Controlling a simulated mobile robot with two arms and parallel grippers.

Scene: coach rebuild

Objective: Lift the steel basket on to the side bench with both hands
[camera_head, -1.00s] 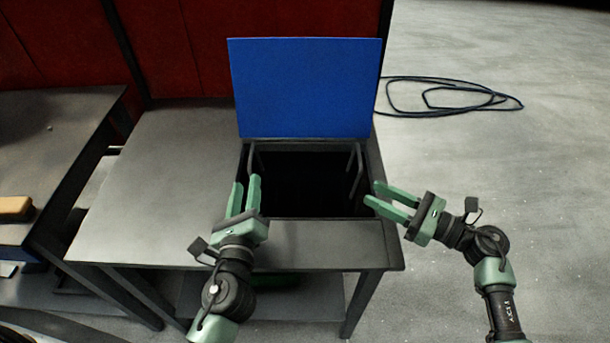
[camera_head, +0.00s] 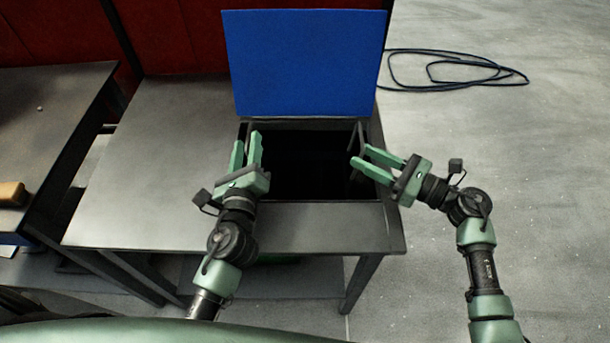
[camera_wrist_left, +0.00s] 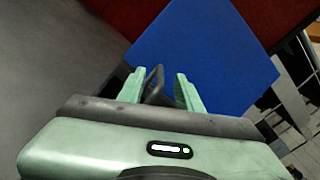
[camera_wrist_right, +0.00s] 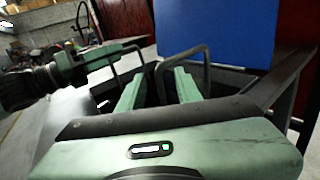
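The steel basket sits down in the dark opening under the raised blue lid; its body is lost in the dark. Its right handle (camera_head: 361,138) stands up at the right of the opening, and its left handle is mostly hidden behind my left gripper in the head view. My left gripper (camera_head: 247,142) is open at the opening's left edge; the left handle (camera_wrist_left: 154,82) shows between its fingers in the left wrist view. My right gripper (camera_head: 360,156) is open over the right edge; the right handle (camera_wrist_right: 188,52) shows at its fingers in the right wrist view.
A bare grey worktop (camera_head: 160,165) adjoins the opening on the left. Further left is another table (camera_head: 50,110) with a yellow-brown block (camera_head: 12,194). The blue lid (camera_head: 305,65) stands upright behind the opening. A dark hose (camera_head: 455,68) lies on the floor to the right.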

